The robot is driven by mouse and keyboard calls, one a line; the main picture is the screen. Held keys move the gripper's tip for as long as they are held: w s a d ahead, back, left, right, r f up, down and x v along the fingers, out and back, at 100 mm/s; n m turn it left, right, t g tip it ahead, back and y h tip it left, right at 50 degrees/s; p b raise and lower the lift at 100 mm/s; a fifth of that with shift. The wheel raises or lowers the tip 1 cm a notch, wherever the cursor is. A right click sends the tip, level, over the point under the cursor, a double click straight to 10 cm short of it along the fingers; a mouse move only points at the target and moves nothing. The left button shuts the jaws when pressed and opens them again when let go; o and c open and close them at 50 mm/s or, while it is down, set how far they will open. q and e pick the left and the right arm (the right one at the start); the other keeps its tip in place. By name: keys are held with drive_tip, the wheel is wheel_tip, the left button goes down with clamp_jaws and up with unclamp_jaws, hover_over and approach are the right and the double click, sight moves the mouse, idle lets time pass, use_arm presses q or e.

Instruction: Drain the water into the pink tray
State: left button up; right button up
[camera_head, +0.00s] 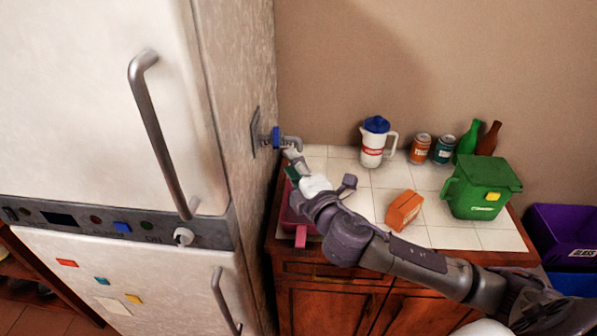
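A tap with a blue handle (276,137) and a grey spout (291,143) sticks out from the side of the tall white unit. The pink tray (301,234) lies at the left end of the tiled counter, below the tap; my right arm hides most of it. My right gripper (294,165) is over the tray, just below the spout. Its fingers are partly hidden, so I cannot tell whether they are open or touch the spout. No water is visible. My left gripper is not in view.
On the counter (455,238) stand a blue-lidded white jug (373,145), two cans (421,148), green (468,138) and brown (489,139) bottles, an orange box (404,210) and a green bin (482,188). A purple crate (562,236) is at the right. The white unit (90,100) walls off the left.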

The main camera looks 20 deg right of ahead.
drive_tip(key=shift+s, duration=1.4)
drive_tip(key=shift+c, duration=0.3)
idle(5.4)
